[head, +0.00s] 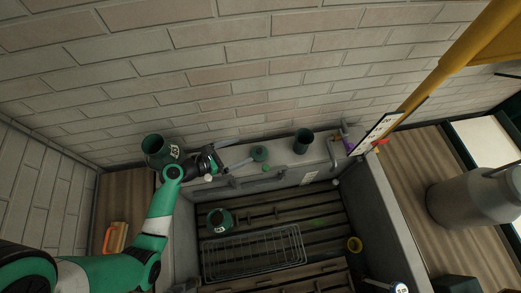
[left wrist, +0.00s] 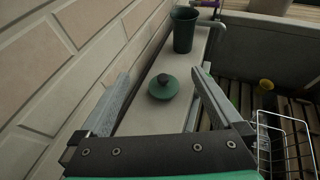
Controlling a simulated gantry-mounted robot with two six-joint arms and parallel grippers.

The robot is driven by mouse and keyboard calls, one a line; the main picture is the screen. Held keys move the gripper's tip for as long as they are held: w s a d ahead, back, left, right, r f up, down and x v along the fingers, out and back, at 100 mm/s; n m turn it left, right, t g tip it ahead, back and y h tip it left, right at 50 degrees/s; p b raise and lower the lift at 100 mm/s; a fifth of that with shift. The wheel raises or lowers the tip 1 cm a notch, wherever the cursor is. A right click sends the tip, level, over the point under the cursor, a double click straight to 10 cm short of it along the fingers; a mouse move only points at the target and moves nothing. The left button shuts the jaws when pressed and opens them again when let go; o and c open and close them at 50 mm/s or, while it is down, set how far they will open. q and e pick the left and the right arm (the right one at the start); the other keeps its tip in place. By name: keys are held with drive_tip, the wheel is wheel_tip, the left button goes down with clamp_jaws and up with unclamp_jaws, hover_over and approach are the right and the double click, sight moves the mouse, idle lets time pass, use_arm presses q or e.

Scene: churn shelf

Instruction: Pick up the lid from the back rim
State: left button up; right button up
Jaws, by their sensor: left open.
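In the left wrist view the lid (left wrist: 165,90) lies flat, knob up, on the rim (left wrist: 143,121). My left gripper (head: 247,151) is open and empty over the rim, just left of the lid in the head view. In the left wrist view its two fingers (left wrist: 160,75) appear on either side of the lid, without visible contact. My right gripper is not in view.
A dark green cup (head: 303,141) stands farther along the rim, beside a tap (head: 333,150). A green pot (head: 155,150) stands left of my gripper. The brick wall (head: 200,65) runs close behind. A wire rack (head: 255,253) and a dark green vessel (head: 219,220) are in the basin.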

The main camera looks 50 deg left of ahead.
use_arm(q)
drive_tip(key=b, duration=0.3)
approach(256, 155)
drive_tip(key=w, duration=0.2)
drive_tip(key=shift+w+d+r, duration=0.25)
drive_tip(key=shift+w+d+f+b, duration=0.15)
drive_tip(key=shift+w+f+b, duration=0.3)
drive_tip(key=shift+w+f, duration=0.25)
drive_tip(key=shift+w+r, duration=0.1)
drive_tip(key=shift+w, duration=0.4)
drive_tip(key=b+x, duration=0.1)
drive_tip(key=x, duration=0.3)
drive_tip(key=shift+w+d+b, duration=0.1)
drive_tip(key=shift+w+b, duration=0.05)
drive_tip(key=shift+b, duration=0.2)
drive_tip(key=shift+w+f, duration=0.2)
drive_tip(key=shift+w, duration=0.1)
drive_tip(key=c, duration=1.1)
